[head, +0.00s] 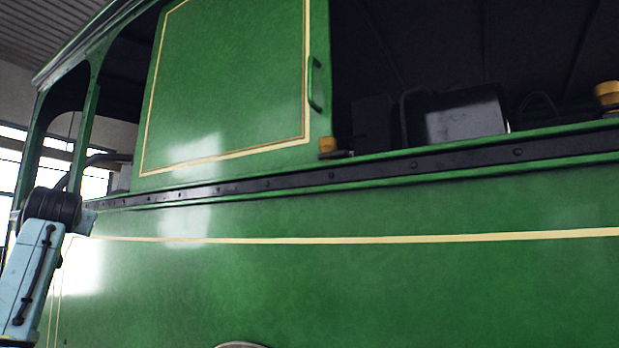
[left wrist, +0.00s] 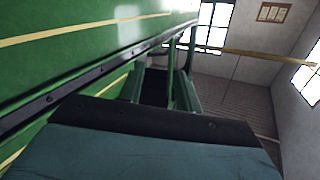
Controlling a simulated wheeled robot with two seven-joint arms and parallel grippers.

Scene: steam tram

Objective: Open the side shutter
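The side shutter (head: 230,80) is a green panel with a cream border line, in the upper left of the head view. A green vertical bar handle (head: 315,84) is on its right edge. Dark open space lies right of the panel. My left arm comes in at the left edge of the head view, below and left of the shutter; its gripper is not visible there. In the left wrist view my left gripper (left wrist: 160,90) shows two dark green fingers apart, with nothing visible between them. The handle cannot be made out there. My right gripper is in neither view.
A black riveted rail (head: 400,166) runs along the green tram side (head: 380,280) below the shutter. A brass-coloured block (head: 327,145) sits by the panel's lower right corner. Dark machinery (head: 455,115) stands inside the opening. A wall with bright windows (left wrist: 215,25) is behind.

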